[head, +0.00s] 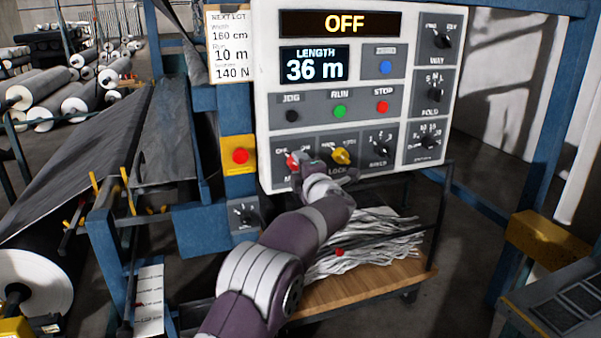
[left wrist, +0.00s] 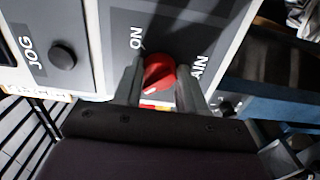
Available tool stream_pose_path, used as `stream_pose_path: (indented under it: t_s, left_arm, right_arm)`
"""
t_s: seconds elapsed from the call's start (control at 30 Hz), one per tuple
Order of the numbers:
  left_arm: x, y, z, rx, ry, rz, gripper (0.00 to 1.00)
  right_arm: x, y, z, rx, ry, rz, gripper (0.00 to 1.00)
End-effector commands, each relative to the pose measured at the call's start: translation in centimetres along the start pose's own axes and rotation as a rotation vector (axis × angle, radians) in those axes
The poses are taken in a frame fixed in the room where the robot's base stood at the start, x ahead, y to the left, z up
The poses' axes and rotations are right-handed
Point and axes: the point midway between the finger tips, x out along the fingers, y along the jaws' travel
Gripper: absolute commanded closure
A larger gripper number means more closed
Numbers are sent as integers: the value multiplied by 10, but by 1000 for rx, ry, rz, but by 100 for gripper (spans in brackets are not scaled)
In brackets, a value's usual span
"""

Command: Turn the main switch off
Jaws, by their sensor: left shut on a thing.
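The main switch is a red rotary knob (left wrist: 159,70) on the grey lower part of the control panel (head: 262,100). In the left wrist view it sits between the labels ON and one partly hidden that ends in "AIN". A pale mark shows on its near lower end. My left gripper (head: 306,165) is at the panel's lower left, its two fingers on either side of the red knob, shut on it. In the head view the knob (head: 292,159) is partly covered by the gripper. The panel's top display (head: 345,24) reads OFF. My right gripper is not in view.
A yellow LOCK knob (head: 341,155) is close to the right of the gripper. JOG, RUN and STOP buttons are above. A red button on a yellow plate (head: 239,156) is to the left. A cart (head: 365,285) with grey strips stands below the panel.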

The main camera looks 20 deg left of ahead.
Motion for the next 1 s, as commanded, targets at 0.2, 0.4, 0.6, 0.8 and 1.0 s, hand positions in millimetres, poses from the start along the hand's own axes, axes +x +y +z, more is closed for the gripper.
stream_pose_path:
  t_s: [0.2,0.4,0.6,0.8,1.0]
  left_arm:
    - [0,-3,-1,-25,3,-4,90]
    - [0,-3,-1,-27,3,-5,90]
    - [0,-4,-1,-26,3,-5,50]
    - [0,-2,0,-26,2,-3,34]
    - [-4,-2,0,-26,0,-2,34]
  right_arm:
    - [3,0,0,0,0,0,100]
    - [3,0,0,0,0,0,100]
    - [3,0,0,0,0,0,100]
    - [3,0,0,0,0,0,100]
    - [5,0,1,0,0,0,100]
